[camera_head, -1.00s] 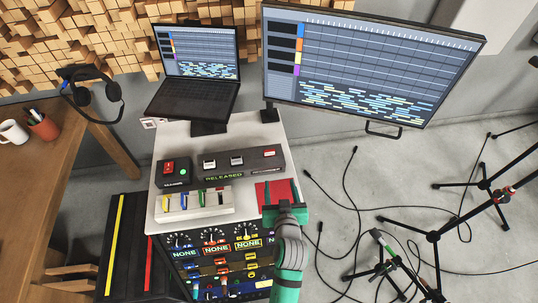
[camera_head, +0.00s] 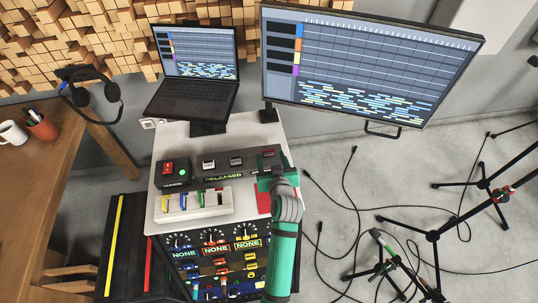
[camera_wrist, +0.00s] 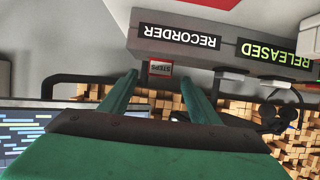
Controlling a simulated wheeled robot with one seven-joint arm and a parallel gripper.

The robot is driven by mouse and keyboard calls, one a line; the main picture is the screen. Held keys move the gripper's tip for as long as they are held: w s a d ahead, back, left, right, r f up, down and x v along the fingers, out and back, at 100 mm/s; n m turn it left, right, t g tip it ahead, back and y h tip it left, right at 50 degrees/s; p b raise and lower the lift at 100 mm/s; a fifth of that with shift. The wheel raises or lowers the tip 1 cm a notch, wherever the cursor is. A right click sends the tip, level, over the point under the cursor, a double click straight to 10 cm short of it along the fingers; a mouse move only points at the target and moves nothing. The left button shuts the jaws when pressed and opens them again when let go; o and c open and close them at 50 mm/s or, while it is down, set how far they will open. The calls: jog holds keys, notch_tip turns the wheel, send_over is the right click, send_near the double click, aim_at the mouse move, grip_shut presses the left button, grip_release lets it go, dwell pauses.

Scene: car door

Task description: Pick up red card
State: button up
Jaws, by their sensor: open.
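A flat red piece, which looks like the red card (camera_head: 263,201), lies on the right front part of the white tabletop. My gripper and wrist hide most of it in the head view. My gripper (camera_head: 269,172) is over the right end of the dark button box, just beyond the red piece. In the wrist view my gripper (camera_wrist: 160,78) has its two green fingers apart with nothing held between them. A red strip shows at the top edge of the wrist view, and I cannot tell whether it is the card.
The button box (camera_head: 222,164) reads RELEASED, and a slider panel (camera_head: 192,204) stands before it. A laptop (camera_head: 192,95) and a large monitor (camera_head: 370,65) are behind. Cables and stands occupy the floor at right.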

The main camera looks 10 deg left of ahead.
aim_at(269, 152)
jog(key=shift+x, duration=1.8)
jog(key=shift+f, duration=0.1)
jog(key=c, duration=1.1)
jog(key=shift+s, duration=0.1)
jog(key=shift+c, duration=0.2)
